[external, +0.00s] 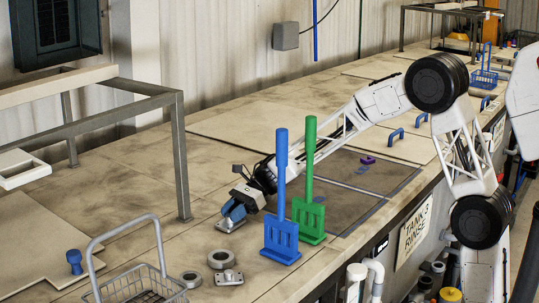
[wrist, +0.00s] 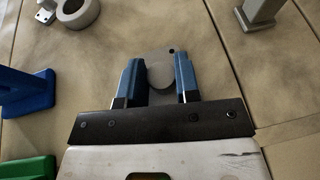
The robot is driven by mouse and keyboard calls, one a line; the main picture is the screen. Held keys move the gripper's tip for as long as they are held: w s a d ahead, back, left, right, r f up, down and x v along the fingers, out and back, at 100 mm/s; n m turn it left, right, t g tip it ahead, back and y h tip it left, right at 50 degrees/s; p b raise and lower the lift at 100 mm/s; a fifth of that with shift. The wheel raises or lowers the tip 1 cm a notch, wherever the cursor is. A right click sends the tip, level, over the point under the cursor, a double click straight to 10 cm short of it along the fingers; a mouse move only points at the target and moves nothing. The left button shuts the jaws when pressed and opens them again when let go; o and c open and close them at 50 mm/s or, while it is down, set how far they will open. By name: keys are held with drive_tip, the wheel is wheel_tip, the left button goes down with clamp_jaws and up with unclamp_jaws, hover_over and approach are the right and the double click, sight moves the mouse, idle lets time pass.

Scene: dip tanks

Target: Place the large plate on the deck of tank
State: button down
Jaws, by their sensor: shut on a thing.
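The large plate (external: 232,225) is a flat grey metal plate with a round boss on top, low over the tan deck in the external view. I cannot tell whether it touches the deck. My gripper (external: 235,213) is shut on its boss, with a blue finger on each side. In the wrist view the plate (wrist: 160,100) lies between and under the fingers of my gripper (wrist: 158,77), and a small hole shows near its far corner. The fingers and the dark palm bar hide part of the plate.
A blue rack (external: 281,240) and a green rack (external: 308,220) with tall handles stand right of my gripper. Grey rings (external: 222,259), a smaller plate (external: 229,277) and a wire basket (external: 140,285) lie nearer. A dark tank (external: 345,210) lies to the right. A metal frame (external: 181,160) stands left.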

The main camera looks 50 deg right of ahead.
drive_tip(key=shift+f, duration=0.15)
drive_tip(key=c, duration=0.8)
unclamp_jaws()
drive_tip(key=v, duration=1.2)
idle(0.4)
